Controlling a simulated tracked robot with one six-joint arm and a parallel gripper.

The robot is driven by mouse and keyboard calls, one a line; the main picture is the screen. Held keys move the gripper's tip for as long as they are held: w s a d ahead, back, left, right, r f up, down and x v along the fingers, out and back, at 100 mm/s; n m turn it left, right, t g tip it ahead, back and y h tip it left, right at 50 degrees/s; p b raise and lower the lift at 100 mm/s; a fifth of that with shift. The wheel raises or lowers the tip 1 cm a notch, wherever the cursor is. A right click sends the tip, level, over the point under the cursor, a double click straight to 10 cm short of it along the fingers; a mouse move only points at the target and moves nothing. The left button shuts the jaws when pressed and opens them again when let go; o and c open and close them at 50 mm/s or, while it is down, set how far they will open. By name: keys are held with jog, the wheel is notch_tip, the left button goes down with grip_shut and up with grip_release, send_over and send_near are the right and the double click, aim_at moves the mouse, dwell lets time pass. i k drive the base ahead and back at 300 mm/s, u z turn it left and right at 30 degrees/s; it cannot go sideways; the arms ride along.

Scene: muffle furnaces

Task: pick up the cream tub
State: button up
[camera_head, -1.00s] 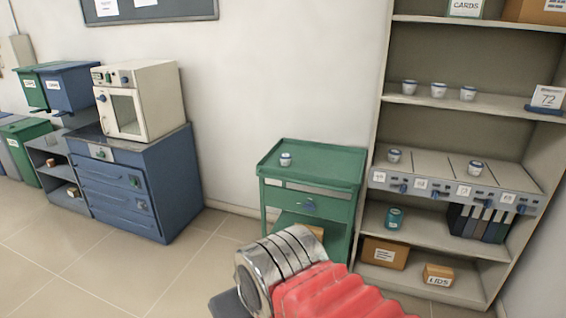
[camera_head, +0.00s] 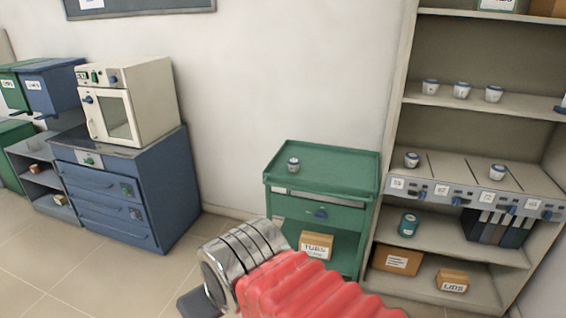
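Several small whitish tubs with blue rims show, and I cannot tell by colour which is the cream one. One tub (camera_head: 293,164) stands on top of the green cart (camera_head: 345,187), near its left side. Three more tubs (camera_head: 462,90) stand in a row on a shelf. Two others, a left tub (camera_head: 412,160) and a right tub (camera_head: 497,172), stand on the slotted unit below. My arm, with silver rings and a red ribbed sleeve, fills the bottom middle. My gripper's fingers do not show.
A cream furnace (camera_head: 150,95) stands on a blue drawer cabinet (camera_head: 170,190) at the left. A box marked TUBS (camera_head: 317,246) is on the cart's lower shelf. The shelf rack (camera_head: 396,110) stands right of the cart. Open floor (camera_head: 110,285) lies at the left front.

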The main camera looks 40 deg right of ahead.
aim_at(292, 164)
jog(key=u, duration=0.15)
jog(key=i, duration=1.65)
jog(key=z, duration=0.4)
jog(key=i, duration=0.8)
jog(key=z, duration=0.85)
jog(key=i, duration=0.55)
jog(key=z, duration=0.6)
jog(key=i, duration=0.5)
jog(key=z, duration=0.3)
